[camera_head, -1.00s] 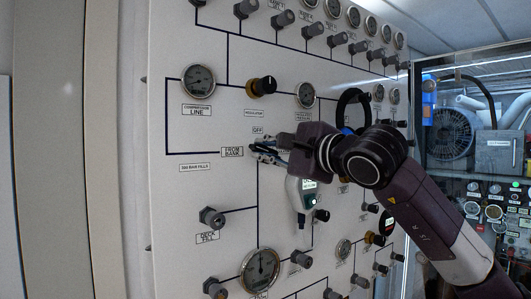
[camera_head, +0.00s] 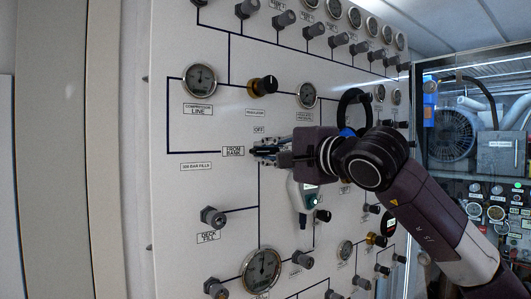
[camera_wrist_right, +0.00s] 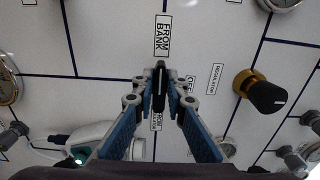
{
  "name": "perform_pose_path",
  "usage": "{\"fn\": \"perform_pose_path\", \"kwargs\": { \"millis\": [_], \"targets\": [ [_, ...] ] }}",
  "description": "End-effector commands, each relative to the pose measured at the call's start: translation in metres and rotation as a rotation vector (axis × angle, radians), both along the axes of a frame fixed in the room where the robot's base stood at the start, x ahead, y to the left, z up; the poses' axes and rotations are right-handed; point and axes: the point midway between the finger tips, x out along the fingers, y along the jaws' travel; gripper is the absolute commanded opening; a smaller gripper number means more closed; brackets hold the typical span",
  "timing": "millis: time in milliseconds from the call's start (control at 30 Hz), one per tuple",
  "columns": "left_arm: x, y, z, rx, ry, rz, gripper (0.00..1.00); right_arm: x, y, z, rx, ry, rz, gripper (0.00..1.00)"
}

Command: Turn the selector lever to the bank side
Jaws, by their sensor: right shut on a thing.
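The black selector lever (camera_wrist_right: 159,88) is between the fingertips of my right gripper (camera_wrist_right: 159,76) in the right wrist view. The gripper is shut on it. The lever lies in line with the FROM BANK label (camera_wrist_right: 163,36) and points towards it. In the head view my right gripper (camera_head: 267,150) reaches the panel from the right, with its tips just right of the FROM BANK label (camera_head: 233,151). The OFF label (camera_head: 258,129) is above the tips. My fingers hide most of the lever and its pivot. My left gripper is in neither view.
The white panel (camera_head: 180,215) carries gauges and knobs. A black and gold regulator knob (camera_head: 263,86) sits above the gripper. A white device with a green light (camera_head: 302,200) is close below it. The compressor line gauge (camera_head: 200,79) is at upper left.

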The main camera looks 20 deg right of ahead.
Motion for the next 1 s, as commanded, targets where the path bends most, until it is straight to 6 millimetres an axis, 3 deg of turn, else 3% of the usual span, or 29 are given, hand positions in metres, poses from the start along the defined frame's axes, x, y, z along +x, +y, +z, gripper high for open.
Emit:
{"fn": "perform_pose_path", "kwargs": {
  "millis": [100, 133, 300, 667, 1000],
  "targets": [
    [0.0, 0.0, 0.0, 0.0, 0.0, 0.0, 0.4, 0.0, 0.001, -0.003, -0.004, 0.005, 0.002, 0.0],
    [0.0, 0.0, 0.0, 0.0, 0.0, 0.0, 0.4, 0.0, 0.001, -0.003, -0.004, 0.005, 0.002, 0.13],
    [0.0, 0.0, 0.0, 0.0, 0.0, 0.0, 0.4, 0.0, 0.001, -0.002, -0.002, 0.003, 0.002, 0.3],
    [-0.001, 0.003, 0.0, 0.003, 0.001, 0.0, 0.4, -0.006, -0.002, -0.001, -0.001, 0.001, 0.0, 0.3],
    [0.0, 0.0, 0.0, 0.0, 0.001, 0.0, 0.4, -0.067, -0.025, -0.001, -0.003, 0.0, -0.003, 0.3]
  ]
}}
